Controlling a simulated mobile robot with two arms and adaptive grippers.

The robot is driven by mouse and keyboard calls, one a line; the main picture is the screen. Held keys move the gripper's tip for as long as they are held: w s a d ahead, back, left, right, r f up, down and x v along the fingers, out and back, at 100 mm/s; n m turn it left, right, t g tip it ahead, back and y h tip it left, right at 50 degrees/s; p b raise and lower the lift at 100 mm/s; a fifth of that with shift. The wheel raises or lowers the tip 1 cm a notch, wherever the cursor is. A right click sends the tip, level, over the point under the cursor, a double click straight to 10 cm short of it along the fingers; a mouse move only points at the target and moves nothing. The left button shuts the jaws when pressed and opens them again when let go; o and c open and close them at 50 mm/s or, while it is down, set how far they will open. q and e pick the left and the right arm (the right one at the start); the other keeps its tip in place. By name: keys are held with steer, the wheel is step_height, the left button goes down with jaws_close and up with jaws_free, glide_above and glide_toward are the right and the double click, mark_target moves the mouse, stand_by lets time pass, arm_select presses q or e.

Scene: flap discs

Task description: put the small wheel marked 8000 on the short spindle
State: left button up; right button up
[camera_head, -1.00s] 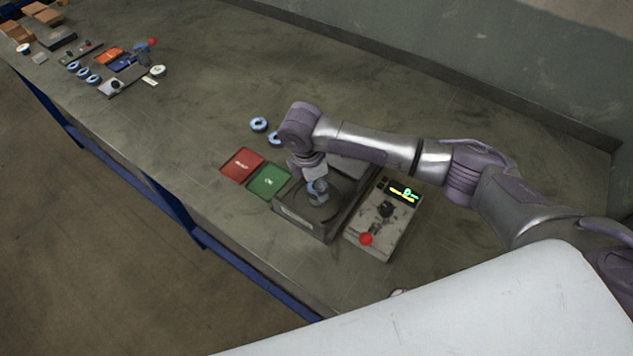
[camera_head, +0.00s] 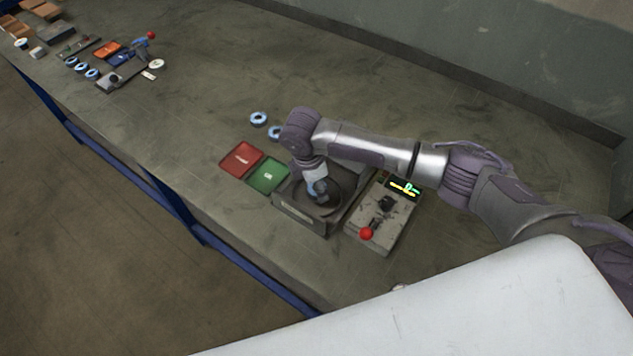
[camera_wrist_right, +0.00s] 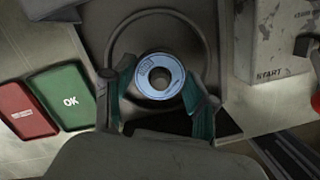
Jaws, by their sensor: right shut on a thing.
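In the right wrist view, a small pale-blue wheel (camera_wrist_right: 160,76) with a centre hole sits between the fingers of my right gripper (camera_wrist_right: 160,92). The gripper is shut on it. Its marking is too small to read. Behind it is the round dark basin of a grey machine (camera_wrist_right: 212,20). In the head view the right gripper (camera_head: 319,192) points down over this machine (camera_head: 300,214). The spindle is hidden, and I cannot tell whether the wheel is around it or above it. My left gripper is not in view.
A red tray (camera_head: 240,159) and a green OK tray (camera_head: 268,175) lie left of the machine. A control box (camera_head: 375,236) with a red knob stands on its right. Blue wheels (camera_head: 258,118) lie behind. More parts (camera_head: 120,72) are at the far left. The bench's middle is clear.

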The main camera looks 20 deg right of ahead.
steer(key=shift+f, duration=0.25)
steer(key=o, duration=1.3)
steer(key=shift+o, duration=1.1)
step_height(320, 180, up, 8)
steer(key=p, duration=0.8)
steer(key=shift+f, duration=0.15)
